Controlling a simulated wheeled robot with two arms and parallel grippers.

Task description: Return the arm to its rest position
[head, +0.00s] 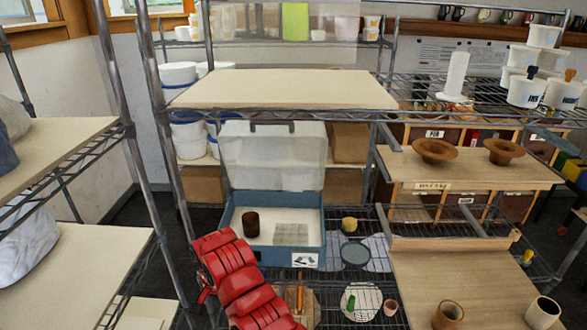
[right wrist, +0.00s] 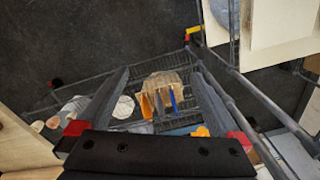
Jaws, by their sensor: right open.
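In the right wrist view my right gripper (right wrist: 161,76) is open, its two dark fingers spread wide with red parts at their bases. Nothing is held between them. Beyond the fingertips and lower down is a light box with orange and blue handled tools (right wrist: 165,92), apart from the gripper as far as I can tell. I cannot make out my right gripper clearly in the head view. My left gripper is not in view. No lamp or wire can be picked out with certainty.
An open blue case (head: 272,252) holds a brown cup (head: 250,223). Metal shelving surrounds this spot. Two brown bowls (head: 435,151) sit on a wooden shelf at right. The upper board (head: 285,88) is bare.

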